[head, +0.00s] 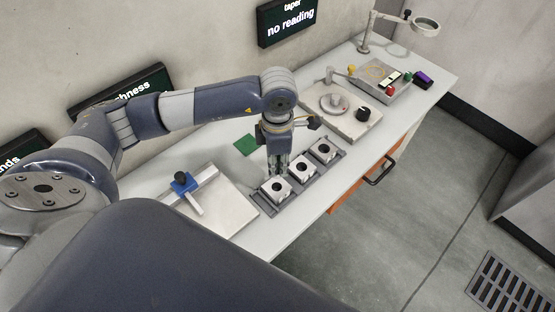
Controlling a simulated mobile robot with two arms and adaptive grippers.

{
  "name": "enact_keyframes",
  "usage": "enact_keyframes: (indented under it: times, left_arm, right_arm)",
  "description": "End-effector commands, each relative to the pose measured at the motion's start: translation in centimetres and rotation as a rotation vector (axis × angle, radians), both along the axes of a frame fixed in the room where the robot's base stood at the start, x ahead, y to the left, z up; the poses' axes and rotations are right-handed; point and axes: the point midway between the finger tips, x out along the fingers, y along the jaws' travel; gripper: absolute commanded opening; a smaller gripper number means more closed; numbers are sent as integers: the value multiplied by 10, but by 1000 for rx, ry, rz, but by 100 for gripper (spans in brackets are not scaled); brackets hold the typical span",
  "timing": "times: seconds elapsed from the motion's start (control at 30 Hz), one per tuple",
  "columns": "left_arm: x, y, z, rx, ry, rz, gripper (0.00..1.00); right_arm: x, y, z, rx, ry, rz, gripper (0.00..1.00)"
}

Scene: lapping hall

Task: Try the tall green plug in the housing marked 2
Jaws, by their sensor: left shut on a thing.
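Three pale metal housings with dark round bores stand in a row in a grey rack (259,207): a near one (281,193), a middle one (300,171) and a far one (326,152). I cannot read their marks, so I cannot tell which is 2. My left gripper (279,172) points down just behind the near and middle housings. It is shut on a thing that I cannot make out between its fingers. I cannot pick out the tall green plug for certain; a small green item (407,75) shows at the far tray. My right gripper is not in view.
A pale plate (232,208) with a blue-topped tool (184,182) lies left of the rack. A green square (246,145) lies behind it. A machine with a round plate (333,103), a tray (372,91), a purple box (424,78) and a magnifier lamp (426,24) stand beyond.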

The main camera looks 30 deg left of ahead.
Motion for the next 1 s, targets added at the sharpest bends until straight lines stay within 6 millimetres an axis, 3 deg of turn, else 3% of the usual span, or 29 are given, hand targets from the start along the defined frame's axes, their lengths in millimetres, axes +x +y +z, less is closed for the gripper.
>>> enact_keyframes:
  times: [0.33, 0.7, 1.0]
  left_arm:
    - [-1, 0, -23, 1, 3, -3, 0]
    - [0, 0, -54, 0, 0, -4, 0]
    - [0, 0, -62, 0, 0, -4, 0]
  right_arm:
    - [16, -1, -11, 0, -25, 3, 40]
    - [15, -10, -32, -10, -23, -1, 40]
    - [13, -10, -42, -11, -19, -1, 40]
